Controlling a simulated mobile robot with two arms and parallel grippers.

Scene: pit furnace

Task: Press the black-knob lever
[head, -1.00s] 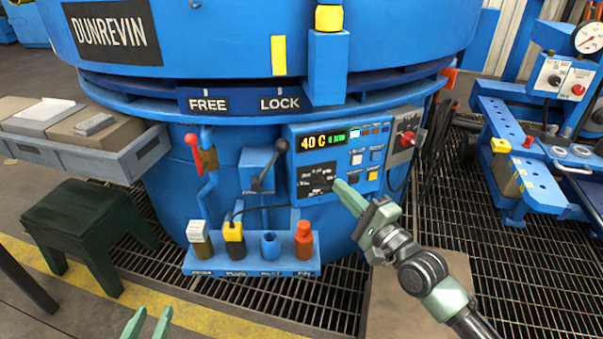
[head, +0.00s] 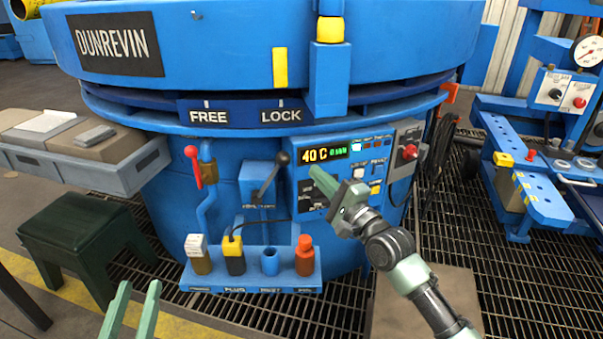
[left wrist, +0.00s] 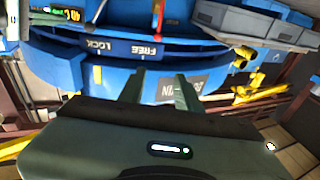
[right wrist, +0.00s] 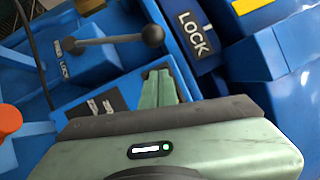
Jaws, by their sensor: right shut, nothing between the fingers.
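The black-knob lever (head: 272,176) stands on a small blue box (head: 258,186) on the furnace front and tilts up to the right. In the right wrist view its round black knob (right wrist: 152,35) is just beyond the fingertips, with a visible gap. My right gripper (head: 314,172) is shut and empty, in front of the control panel, right of and slightly below the knob. It also shows in the right wrist view (right wrist: 158,78). My left gripper (head: 138,286) is open and empty, low at the left; its fingers stand apart in the left wrist view (left wrist: 160,80).
A red-handled lever (head: 194,165) is left of the black-knob lever. The control panel (head: 340,165) reads 40 C. A blue rack (head: 250,283) with several plugs juts out below. A green stool (head: 85,230) and grey tray (head: 90,175) stand left.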

